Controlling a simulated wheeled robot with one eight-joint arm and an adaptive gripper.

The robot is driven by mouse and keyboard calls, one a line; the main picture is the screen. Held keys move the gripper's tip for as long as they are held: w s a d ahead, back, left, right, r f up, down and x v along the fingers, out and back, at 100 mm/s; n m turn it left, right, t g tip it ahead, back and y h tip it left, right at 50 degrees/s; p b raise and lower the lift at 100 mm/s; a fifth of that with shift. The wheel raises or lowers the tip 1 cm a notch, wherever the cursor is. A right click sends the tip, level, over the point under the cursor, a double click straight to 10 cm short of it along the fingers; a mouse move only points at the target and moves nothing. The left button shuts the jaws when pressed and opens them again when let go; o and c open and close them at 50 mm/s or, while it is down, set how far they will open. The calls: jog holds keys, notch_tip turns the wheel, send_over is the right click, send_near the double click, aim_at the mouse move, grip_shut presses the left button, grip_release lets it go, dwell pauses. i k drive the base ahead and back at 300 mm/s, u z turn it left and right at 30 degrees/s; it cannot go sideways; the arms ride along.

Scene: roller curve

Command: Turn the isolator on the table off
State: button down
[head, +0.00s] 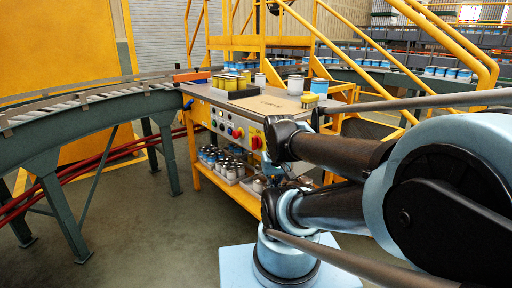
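The isolator (256,141) appears as a small red knob on a yellow plate. It is on the front panel of the yellow-framed table (226,103), at the right end of a row of buttons. My dark arm reaches in from the right and its far end covers the panel just right of the isolator. I cannot tell whether the arm touches it, or the knob's exact angle. The fingers of my gripper cannot be made out.
Cans, a dark tray (233,93) and a cardboard piece (265,105) are on the tabletop. Several cans stand on the lower shelf (212,182). A roller conveyor (85,118) curves along the left. Yellow stairs (360,45) rise behind. The floor (150,225) at front left is clear.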

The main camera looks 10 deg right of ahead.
aim_at(257, 142)
jog(key=i, duration=1)
jog(key=k, duration=0.5)
jog(key=z, duration=0.85)
jog(key=k, duration=0.8)
jog(key=u, duration=0.65)
